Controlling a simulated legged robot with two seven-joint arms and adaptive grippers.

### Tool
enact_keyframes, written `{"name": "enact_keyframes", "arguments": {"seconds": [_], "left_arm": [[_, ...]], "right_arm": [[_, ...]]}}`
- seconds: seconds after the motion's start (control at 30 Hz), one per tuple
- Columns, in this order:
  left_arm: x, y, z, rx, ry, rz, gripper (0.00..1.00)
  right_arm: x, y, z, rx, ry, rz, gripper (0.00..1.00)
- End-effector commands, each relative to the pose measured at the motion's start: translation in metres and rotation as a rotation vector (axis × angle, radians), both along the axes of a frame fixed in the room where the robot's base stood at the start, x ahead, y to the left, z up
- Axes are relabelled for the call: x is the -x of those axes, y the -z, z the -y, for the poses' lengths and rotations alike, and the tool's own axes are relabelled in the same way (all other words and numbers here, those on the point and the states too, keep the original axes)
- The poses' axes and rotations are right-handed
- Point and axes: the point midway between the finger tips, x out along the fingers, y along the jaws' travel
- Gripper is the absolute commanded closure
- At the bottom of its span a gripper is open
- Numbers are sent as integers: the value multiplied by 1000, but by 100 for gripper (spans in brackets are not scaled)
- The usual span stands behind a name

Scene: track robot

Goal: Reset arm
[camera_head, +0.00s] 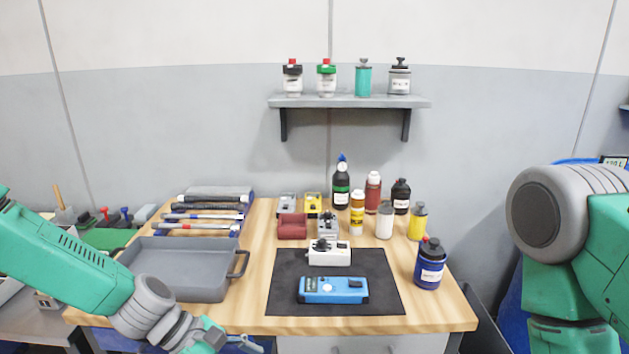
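My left arm (75,262) comes in from the left and reaches down in front of the table's front left edge. Only the top of its wrist end shows at the bottom of the view; the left fingertips are not clearly visible. My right arm (575,240) stands at the right, bent down beside the table, and its gripper is out of the frame. Neither arm is seen touching anything on the table.
A wooden table (440,309) bears a grey tray (180,287), a black mat (385,296) with a blue device (333,290) and a white device (315,254), and a blue bottle (430,266). Several bottles stand behind. A wall shelf (349,102) holds more containers.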

Motion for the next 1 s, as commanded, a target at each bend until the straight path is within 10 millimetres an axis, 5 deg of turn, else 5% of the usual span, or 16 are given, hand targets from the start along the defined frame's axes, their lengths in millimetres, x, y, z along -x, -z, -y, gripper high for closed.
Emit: {"name": "enact_keyframes", "arguments": {"seconds": [0.27,0.4,0.6,0.77,1.0], "left_arm": [[80,85,-29,-250,285,153,27],[152,132,-75,-438,630,305,27],[222,145,-141,-598,1143,521,27],[237,139,-160,-629,1327,601,27],[237,138,-162,-633,1350,615,27]], "right_arm": [[1,0,0,0,0,-2,100],[1,0,0,0,0,-2,100],[1,0,0,0,0,-1,100],[1,0,0,0,0,-1,100],[1,0,0,0,0,-1,100]]}}
